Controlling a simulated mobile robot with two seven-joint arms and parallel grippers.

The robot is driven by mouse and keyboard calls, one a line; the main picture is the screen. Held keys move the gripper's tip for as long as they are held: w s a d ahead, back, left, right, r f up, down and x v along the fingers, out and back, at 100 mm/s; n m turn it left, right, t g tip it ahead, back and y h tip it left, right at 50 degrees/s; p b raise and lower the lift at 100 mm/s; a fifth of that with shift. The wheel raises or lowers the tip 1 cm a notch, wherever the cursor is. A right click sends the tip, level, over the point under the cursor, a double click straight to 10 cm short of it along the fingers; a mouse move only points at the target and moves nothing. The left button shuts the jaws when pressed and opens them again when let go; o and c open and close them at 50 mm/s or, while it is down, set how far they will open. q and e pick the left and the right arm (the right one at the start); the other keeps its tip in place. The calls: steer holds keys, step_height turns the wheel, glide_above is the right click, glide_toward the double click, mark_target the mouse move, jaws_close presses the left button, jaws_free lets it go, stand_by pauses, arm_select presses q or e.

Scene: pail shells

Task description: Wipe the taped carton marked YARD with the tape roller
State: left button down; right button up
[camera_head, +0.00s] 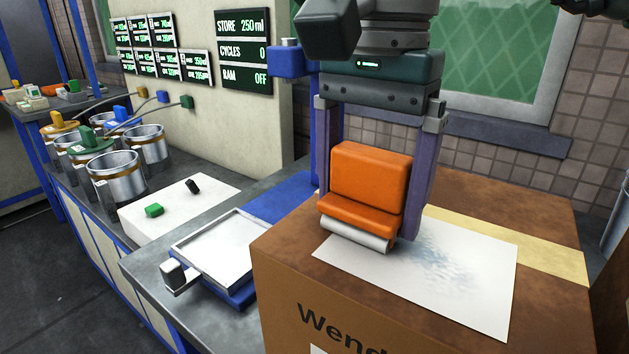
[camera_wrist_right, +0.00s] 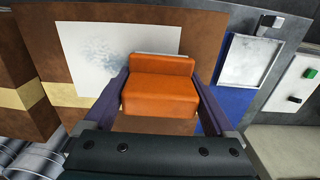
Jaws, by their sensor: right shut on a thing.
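The tape roller (camera_head: 368,180) has an orange body with a white roller along its lower edge. My right gripper (camera_head: 368,200) is shut on the orange body, one finger on each side; the wrist view shows the same hold on the tape roller (camera_wrist_right: 160,88). A brown carton (camera_head: 275,270) with a pale tape strip (camera_head: 530,250) stands below it. The carton's front reads "Wend", partly cut off; no YARD mark is readable. A white sheet (camera_head: 480,290) with a bluish smudge (camera_head: 440,265) lies on top. The roller is at the sheet's left part; I cannot tell if it touches. My left gripper is not in view.
A white-topped tray (camera_head: 215,250) on a blue base sits left of the carton on the grey bench. Several metal pails (camera_head: 115,180) stand further left. A white block (camera_head: 180,205) bears a green and a black piece. A tiled wall and window (camera_head: 480,60) are behind.

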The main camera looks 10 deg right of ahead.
mark_target(409, 250)
steer(key=shift+s+d+f, duration=0.1)
steer(key=shift+s+d, duration=0.1)
steer(key=shift+d, duration=0.05)
steer(key=shift+s+d, duration=0.6)
steer(key=shift+s, duration=0.05)
steer(key=shift+s+d, duration=1.05)
steer(key=shift+s, duration=0.2)
steer(key=shift+s+d, duration=0.5)
steer(key=shift+s, duration=0.05)
steer(key=shift+s+d+b, duration=0.5)
steer(key=shift+s+d, duration=0.7)
steer(key=shift+s, duration=0.15)
steer(key=shift+s+a, duration=0.15)
steer(key=shift+a, duration=0.1)
steer(key=shift+w+a+b, duration=0.15)
steer(key=shift+w+b, duration=0.05)
steer(key=shift+b, duration=0.1)
steer(key=shift+w+a+r+b, duration=0.2)
steer(key=shift+w+a+b, duration=0.2)
steer(key=shift+w+a, duration=0.7)
steer(key=shift+w+a+f+b, duration=0.15)
steer(key=shift+w+a+b, duration=0.4)
steer(key=shift+w+a, duration=0.35)
steer(key=shift+w+a+b, duration=0.2)
steer(key=shift+w+a, duration=0.5)
steer(key=shift+w, duration=0.2)
steer(key=shift+w+a+b, duration=0.2)
steer(key=shift+w+a, duration=0.5)
steer(key=shift+w, duration=0.2)
